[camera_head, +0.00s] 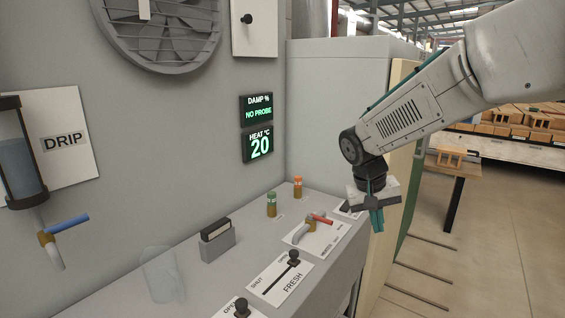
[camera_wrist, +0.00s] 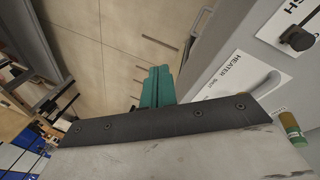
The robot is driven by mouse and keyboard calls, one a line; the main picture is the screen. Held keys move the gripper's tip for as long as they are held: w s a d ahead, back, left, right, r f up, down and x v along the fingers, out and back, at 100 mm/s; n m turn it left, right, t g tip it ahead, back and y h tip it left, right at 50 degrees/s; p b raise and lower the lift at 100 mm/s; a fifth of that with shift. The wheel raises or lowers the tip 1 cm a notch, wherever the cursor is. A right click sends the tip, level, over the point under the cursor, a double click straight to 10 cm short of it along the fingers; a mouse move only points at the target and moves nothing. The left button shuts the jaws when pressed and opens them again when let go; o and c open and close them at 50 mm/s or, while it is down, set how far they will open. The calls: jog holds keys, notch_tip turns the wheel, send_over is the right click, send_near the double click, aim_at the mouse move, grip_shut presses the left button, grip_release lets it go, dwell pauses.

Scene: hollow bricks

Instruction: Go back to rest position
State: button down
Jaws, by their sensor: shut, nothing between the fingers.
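My gripper (camera_head: 377,218) hangs from my arm at the right of the head view, fingers pointing down. Its teal fingers are together with nothing between them. It is beside the right end of the grey control bench (camera_head: 333,262), close to the heater valve with the red handle (camera_head: 320,219). In the wrist view the teal fingers (camera_wrist: 157,88) show shut above the floor, beside the bench edge and the heater label plate (camera_wrist: 228,84).
The bench carries a FRESH slider (camera_head: 293,258), a green-capped bottle (camera_head: 271,205), an orange-capped bottle (camera_head: 298,187), a dark block in a holder (camera_head: 217,240) and a clear beaker (camera_head: 162,274). A wooden table (camera_head: 455,167) stands behind right. Open floor (camera_head: 440,254) lies right of the bench.

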jog(key=s+d+r+y, duration=0.1)
jog(key=s+d+r, duration=0.1)
jog(key=s, duration=1.3)
jog(key=s+d+r+n+y, duration=0.1)
jog(key=s+d+r+y, duration=0.1)
jog(key=s, duration=1.4)
jog(key=shift+s+r+t, duration=0.15)
jog(key=shift+r+t, duration=0.25)
jog(key=shift+r, duration=0.1)
